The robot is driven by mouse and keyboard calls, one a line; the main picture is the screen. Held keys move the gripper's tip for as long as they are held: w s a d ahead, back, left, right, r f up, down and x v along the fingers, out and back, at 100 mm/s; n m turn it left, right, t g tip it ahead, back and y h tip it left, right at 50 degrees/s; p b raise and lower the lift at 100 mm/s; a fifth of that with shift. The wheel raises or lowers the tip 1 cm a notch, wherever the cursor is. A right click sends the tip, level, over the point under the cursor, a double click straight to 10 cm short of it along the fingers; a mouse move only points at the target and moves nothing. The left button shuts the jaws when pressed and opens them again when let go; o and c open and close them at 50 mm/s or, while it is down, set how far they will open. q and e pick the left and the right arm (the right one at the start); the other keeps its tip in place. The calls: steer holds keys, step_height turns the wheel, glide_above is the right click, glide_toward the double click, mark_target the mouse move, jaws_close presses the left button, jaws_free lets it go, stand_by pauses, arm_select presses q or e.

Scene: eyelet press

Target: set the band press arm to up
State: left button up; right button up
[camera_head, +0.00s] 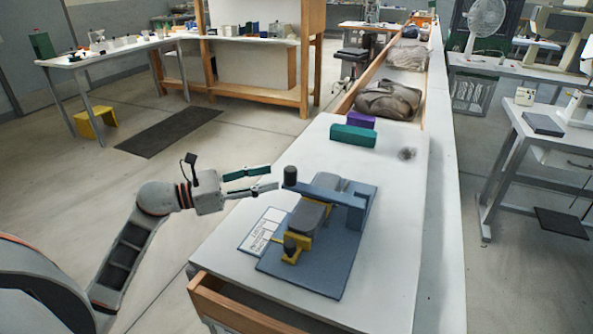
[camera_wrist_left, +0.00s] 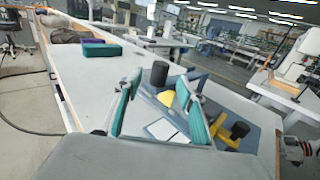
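The press (camera_head: 325,215) stands on a blue base plate (camera_head: 318,276) on the white table. Its blue arm (camera_head: 325,194) runs from an upright post at the right to a black knob (camera_head: 290,175) at its left end, and looks about level. A yellow lever (camera_head: 290,256) with a second black knob sits at the near side. My left gripper (camera_head: 275,178) is open, its green-padded fingers just left of the arm's knob. In the left wrist view the knob (camera_wrist_left: 160,73) shows between the open fingers (camera_wrist_left: 160,98); contact cannot be told. My right gripper is not seen.
A white printed card (camera_head: 262,231) lies at the plate's left edge. A green box (camera_head: 353,135) and a purple box (camera_head: 361,121) stand farther back on the table. A wooden drawer (camera_head: 230,306) is at the near edge. Bare table lies right of the press.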

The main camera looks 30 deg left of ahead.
mark_target(290, 172)
arm_select(q)
steer(key=p+x, duration=0.1)
steer(key=x, duration=0.6)
steer(key=shift+s, duration=0.1)
steer(key=shift+c, duration=0.5)
steer(key=shift+r, duration=0.1)
jaws_close()
